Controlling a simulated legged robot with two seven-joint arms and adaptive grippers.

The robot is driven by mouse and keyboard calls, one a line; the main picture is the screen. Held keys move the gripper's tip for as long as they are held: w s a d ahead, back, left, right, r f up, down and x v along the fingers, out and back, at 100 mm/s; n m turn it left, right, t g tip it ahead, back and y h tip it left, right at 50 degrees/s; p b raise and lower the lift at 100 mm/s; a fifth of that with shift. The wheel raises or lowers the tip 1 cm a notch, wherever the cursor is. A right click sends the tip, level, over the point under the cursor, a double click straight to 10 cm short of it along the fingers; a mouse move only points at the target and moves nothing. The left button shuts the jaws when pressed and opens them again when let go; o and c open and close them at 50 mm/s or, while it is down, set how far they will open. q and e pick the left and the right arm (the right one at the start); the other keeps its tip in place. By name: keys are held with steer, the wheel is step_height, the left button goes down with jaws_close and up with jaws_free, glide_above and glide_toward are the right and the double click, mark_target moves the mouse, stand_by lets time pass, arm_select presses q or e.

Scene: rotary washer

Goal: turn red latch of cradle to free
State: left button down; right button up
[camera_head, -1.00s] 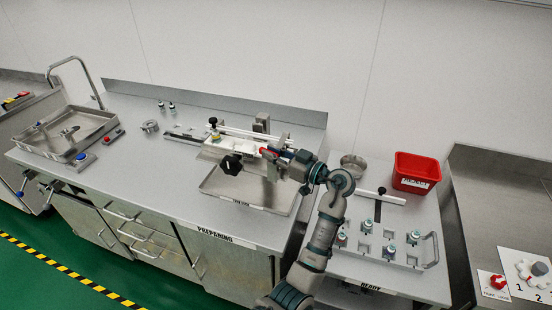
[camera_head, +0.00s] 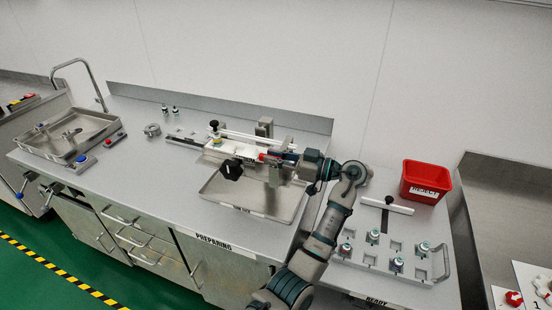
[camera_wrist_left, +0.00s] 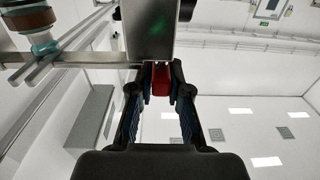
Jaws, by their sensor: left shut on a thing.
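The cradle (camera_head: 232,149) is a white and metal fixture with rails and a black knob, above a shallow metal tray on the bench. Its red latch (camera_head: 263,157) shows as a small red spot at the cradle's right end. My left gripper (camera_head: 275,158) reaches it from the right. In the left wrist view the red latch (camera_wrist_left: 161,78) sits between the two fingers of my left gripper (camera_wrist_left: 160,95), just below a metal block. The fingers are shut on it and partly hide it. My right gripper is not in view.
The metal tray (camera_head: 222,199) lies below the cradle. A red bin (camera_head: 425,182) and a rack (camera_head: 372,262) with several vials stand to the right of my arm. A sink basin (camera_head: 68,137) is at the far left.

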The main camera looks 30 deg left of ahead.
arm_select(q)
steer(key=c, duration=1.2)
jaws_free()
steer(key=shift+f, duration=0.25)
steer(key=shift+o, duration=0.4)
steer(key=shift+w+a, duration=0.1)
steer(key=shift+r, duration=0.1)
steer(key=shift+d, duration=0.4)
steer(key=v, duration=1.1)
steer(key=shift+w+d, duration=0.2)
